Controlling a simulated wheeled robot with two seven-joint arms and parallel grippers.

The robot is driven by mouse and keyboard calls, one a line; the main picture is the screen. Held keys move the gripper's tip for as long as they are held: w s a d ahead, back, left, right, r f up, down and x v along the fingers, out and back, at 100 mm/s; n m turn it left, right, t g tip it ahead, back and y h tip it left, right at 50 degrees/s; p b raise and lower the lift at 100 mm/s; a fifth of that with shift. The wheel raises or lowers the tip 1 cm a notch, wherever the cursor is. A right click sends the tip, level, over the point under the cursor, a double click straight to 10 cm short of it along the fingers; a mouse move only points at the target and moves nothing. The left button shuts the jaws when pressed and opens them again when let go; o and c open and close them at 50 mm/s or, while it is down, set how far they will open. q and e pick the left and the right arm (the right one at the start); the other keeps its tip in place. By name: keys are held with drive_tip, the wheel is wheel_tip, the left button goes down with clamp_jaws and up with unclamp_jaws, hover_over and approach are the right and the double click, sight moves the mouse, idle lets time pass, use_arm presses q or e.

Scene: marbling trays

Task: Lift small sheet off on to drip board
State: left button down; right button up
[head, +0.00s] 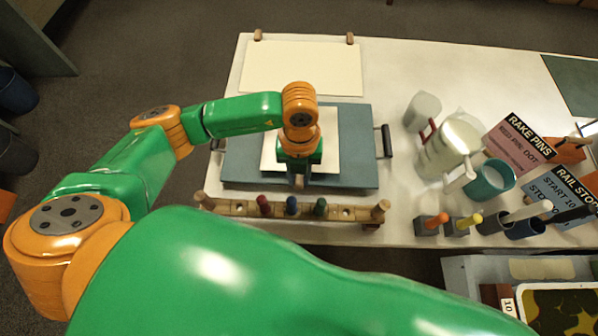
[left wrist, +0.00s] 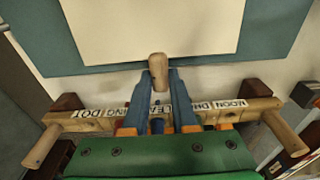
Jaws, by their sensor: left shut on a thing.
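The small cream sheet (head: 328,135) lies over a blue-grey board (head: 357,150) with a dark handle at each side. I cannot tell whether it touches the board. In the left wrist view the sheet (left wrist: 150,25) is at the top, with the blue-grey board (left wrist: 268,35) around it. My left gripper (head: 300,180) is over the sheet's near edge. It is shut on a wooden peg (left wrist: 158,68) at that edge; the fingers hide its lower part, so I cannot tell how it joins the sheet. My right gripper is not in view.
A wooden rail (head: 235,208) with coloured pegs lies just in front of the board. A larger cream sheet (head: 300,70) with two wooden pegs lies behind. A white jug (head: 452,145), a teal cup (head: 490,180) and cards stand at right. Dark tubs stand at front right.

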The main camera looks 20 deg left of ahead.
use_arm(q)
drive_tip(key=shift+c, duration=1.2)
unclamp_jaws()
drive_tip(key=shift+r, duration=0.1)
drive_tip(key=r+p, duration=0.2)
drive_tip(key=r, duration=0.1)
drive_tip(key=r+p, duration=0.2)
drive_tip(key=r, duration=0.1)
drive_tip(key=r+p, duration=0.3)
drive_tip(key=shift+w+a, duration=0.1)
drive_tip(key=shift+w, duration=0.2)
idle(0.3)
